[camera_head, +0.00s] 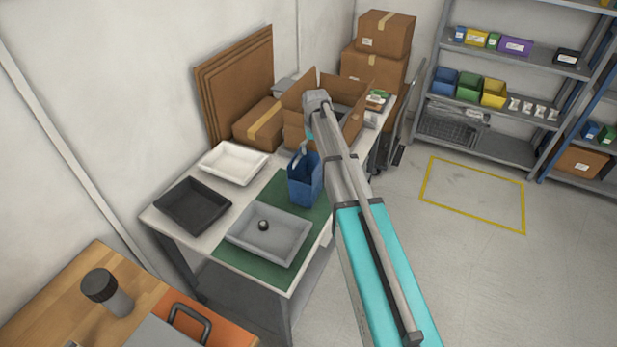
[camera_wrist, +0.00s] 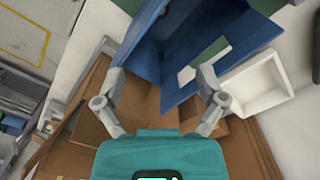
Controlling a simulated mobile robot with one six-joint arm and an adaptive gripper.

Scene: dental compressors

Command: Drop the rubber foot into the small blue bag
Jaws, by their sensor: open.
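A small dark round piece, which looks like the rubber foot (camera_head: 263,225), lies in the grey tray (camera_head: 243,243) on the green mat. The small blue bag (camera_head: 305,183) stands upright with its handle up, behind that tray. In the wrist view the blue bag (camera_wrist: 170,92) is large and close, beyond my fingers. My gripper (camera_wrist: 162,74) is open, with its fingers spread apart and nothing visible between them. In the head view my arm mostly hides the gripper, near the bag and the open carton. The rubber foot does not show in the wrist view.
A black tray (camera_head: 193,206) and a white tray (camera_head: 233,164) stand left on the bench. An open cardboard box (camera_head: 295,130) stands behind the bag, with a closed carton (camera_head: 258,124) beside it.

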